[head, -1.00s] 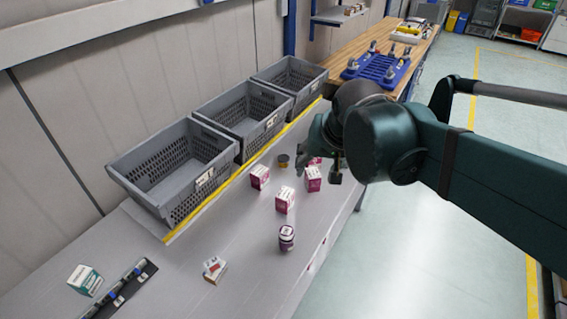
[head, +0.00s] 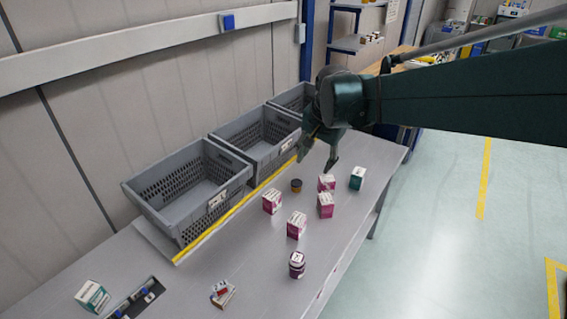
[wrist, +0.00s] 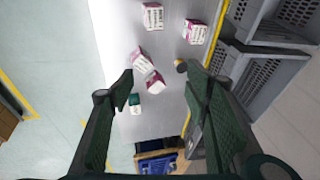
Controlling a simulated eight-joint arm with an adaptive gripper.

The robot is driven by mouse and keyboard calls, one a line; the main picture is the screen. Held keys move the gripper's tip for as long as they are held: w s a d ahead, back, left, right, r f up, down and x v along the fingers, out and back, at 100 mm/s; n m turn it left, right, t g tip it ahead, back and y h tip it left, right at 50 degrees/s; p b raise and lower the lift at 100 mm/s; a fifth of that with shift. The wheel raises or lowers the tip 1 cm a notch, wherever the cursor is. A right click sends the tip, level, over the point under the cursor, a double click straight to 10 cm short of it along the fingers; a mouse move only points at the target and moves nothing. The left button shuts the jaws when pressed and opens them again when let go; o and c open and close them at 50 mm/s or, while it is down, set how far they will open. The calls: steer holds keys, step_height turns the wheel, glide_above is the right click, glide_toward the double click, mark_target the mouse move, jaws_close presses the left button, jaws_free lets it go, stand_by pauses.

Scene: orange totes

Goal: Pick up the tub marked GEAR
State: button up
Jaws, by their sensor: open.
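A small round tub (head: 296,185) with a dark lid and a yellowish side stands on the grey bench near the yellow strip. It also shows in the wrist view (wrist: 181,66), close to the tip of the right-hand finger. No marking on it is readable, so I cannot tell whether it says GEAR. My gripper (head: 318,152) is open and empty above the far part of the bench, beyond the tub. In the wrist view its fingers (wrist: 160,75) are spread wide.
Several pink-and-white boxes (head: 297,225) stand near the tub, and a teal box (head: 357,178) is to their right. Grey crates (head: 180,205) line the wall side. A small box (head: 222,293) and a teal-white box (head: 92,296) are nearer.

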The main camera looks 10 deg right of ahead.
steer(key=w+f+m+g, duration=0.1)
steer(key=w+f+m, duration=0.25)
steer(key=w, duration=0.55)
steer(key=m+g, duration=0.3)
steer(key=m, duration=0.3)
glide_above(296, 182)
step_height(296, 182, down, 22)
steer(key=shift+s, duration=0.15)
steer(key=shift+d+f, duration=0.1)
steer(key=shift+f, duration=0.3)
steer(key=shift+f, duration=0.15)
steer(key=shift+f, duration=1.15)
steer(key=shift+f, duration=0.15)
